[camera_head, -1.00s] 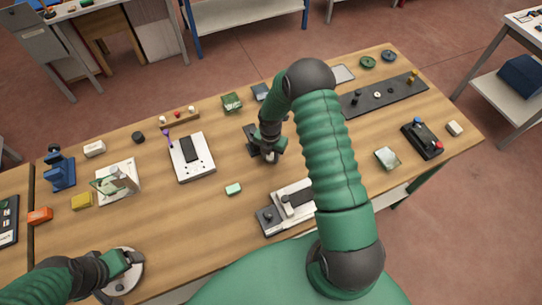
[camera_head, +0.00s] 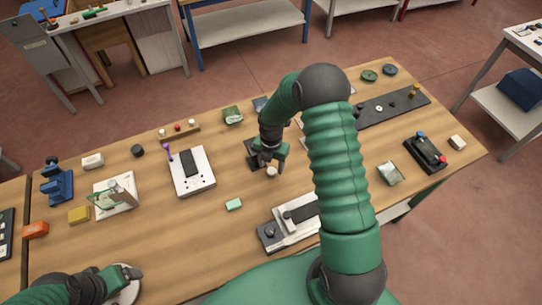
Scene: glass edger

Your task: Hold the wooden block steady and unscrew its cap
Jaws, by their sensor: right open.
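My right gripper (camera_head: 272,163) is open and points down over the middle of the table. A small pale round piece (camera_head: 271,172) shows just below its fingertips; I cannot tell whether it is the cap or touches the fingers. A dark piece (camera_head: 252,152) lies just left of the gripper, partly hidden by it. My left gripper (camera_head: 128,274) is at the lower left, over a pale round disc (camera_head: 130,291) that it partly hides; its jaw opening is not clear. I cannot make out the wooden block for certain. A low wooden strip (camera_head: 178,133) with red and white knobs stands farther back.
A white device with a black top (camera_head: 192,182) and a small green block (camera_head: 233,204) lie left of my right gripper. A grey and black fixture (camera_head: 270,236) sits in front. Bare wood (camera_head: 185,235) lies at the centre left.

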